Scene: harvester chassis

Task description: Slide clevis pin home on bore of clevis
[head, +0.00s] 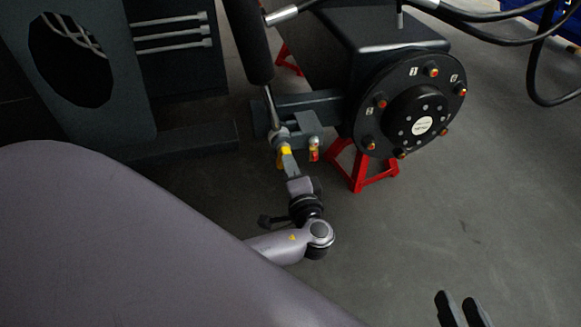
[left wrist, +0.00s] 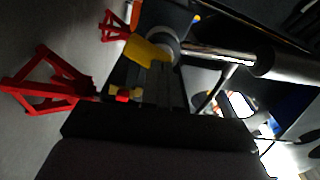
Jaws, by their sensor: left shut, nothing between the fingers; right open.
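The clevis (head: 301,143) is a grey bracket on the arm beside the wheel hub. The cylinder rod's eye (head: 279,134) sits at it. A yellow piece (head: 286,151), apparently the head of the clevis pin, is at the rod eye; it also shows in the left wrist view (left wrist: 148,50). The pin's shank and the bore are hidden, so its depth cannot be told. My left gripper (head: 290,166) is shut and empty, its tips close to the yellow piece; contact is unclear. My right gripper (head: 463,308) is open and empty at the bottom right, far from the clevis.
A black cylinder (head: 248,38) hangs above the rod eye. A small red-and-yellow fitting (head: 314,150) is just right of the clevis. The wheel hub (head: 380,112) and red stand (head: 361,172) stand to the right. Hoses (head: 480,38) hang upper right.

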